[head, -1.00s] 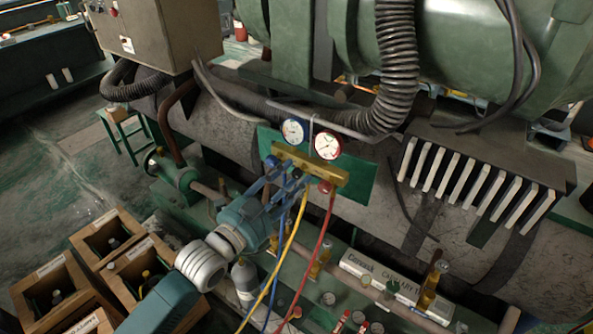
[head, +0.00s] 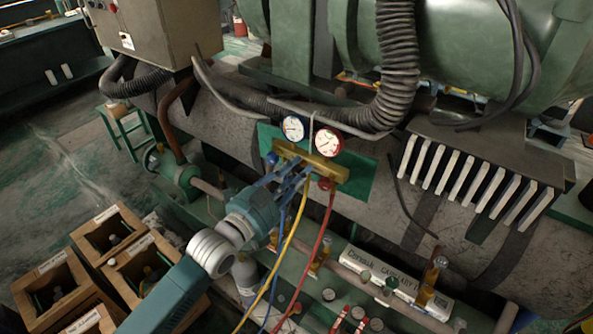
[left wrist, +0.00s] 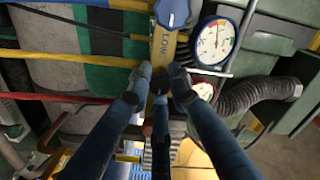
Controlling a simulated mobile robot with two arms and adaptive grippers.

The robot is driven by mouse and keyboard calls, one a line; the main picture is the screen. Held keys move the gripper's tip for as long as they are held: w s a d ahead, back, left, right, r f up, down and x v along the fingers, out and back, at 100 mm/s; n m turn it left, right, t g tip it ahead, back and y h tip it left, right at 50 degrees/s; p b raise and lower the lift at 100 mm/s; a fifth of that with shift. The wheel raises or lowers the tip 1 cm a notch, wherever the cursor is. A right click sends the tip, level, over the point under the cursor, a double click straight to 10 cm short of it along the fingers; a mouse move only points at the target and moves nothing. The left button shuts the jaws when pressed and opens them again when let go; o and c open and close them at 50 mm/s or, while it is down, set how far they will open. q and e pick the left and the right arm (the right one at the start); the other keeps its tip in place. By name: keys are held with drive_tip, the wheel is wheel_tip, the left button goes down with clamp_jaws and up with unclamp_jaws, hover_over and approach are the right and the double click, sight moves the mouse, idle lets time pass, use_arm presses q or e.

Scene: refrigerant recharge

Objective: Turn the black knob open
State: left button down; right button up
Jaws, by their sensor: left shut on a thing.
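A brass manifold (head: 318,160) stands on a green plate, with a blue-rimmed gauge (head: 293,129) and a red-rimmed gauge (head: 329,141) above it. A blue knob (head: 271,158) is at its left end and a red knob (head: 325,184) near its right end. My left gripper (head: 293,172) reaches the manifold's middle from the lower left. In the left wrist view its fingers (left wrist: 160,80) close around the small black knob at the manifold, beside the "LOW" lettering and the blue knob (left wrist: 173,12). The fingers mostly hide the black knob. My right gripper is out of view.
A yellow hose (head: 287,240) and a red hose (head: 325,235) hang below the manifold, with a blue hose near my fingers. Several wooden crates (head: 53,278) stand at lower left. A corrugated duct (head: 398,60) runs behind the gauges.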

use_arm(q)
drive_tip(key=shift+n, duration=0.4)
drive_tip(key=n+p, duration=0.1)
drive_tip(key=n, duration=0.2)
drive_tip(key=shift+n, duration=0.4)
drive_tip(key=n+p, duration=0.1)
drive_tip(key=n, duration=0.4)
drive_tip(key=shift+p, duration=0.3)
drive_tip(key=n, duration=0.5)
drive_tip(key=shift+n, duration=0.4)
drive_tip(key=n, duration=0.4)
drive_tip(key=shift+n+p, duration=0.3)
drive_tip(key=shift+p, duration=0.05)
drive_tip(key=c, duration=1.6)
unclamp_jaws()
drive_tip(key=shift+o, duration=0.2)
drive_tip(key=shift+a, duration=0.1)
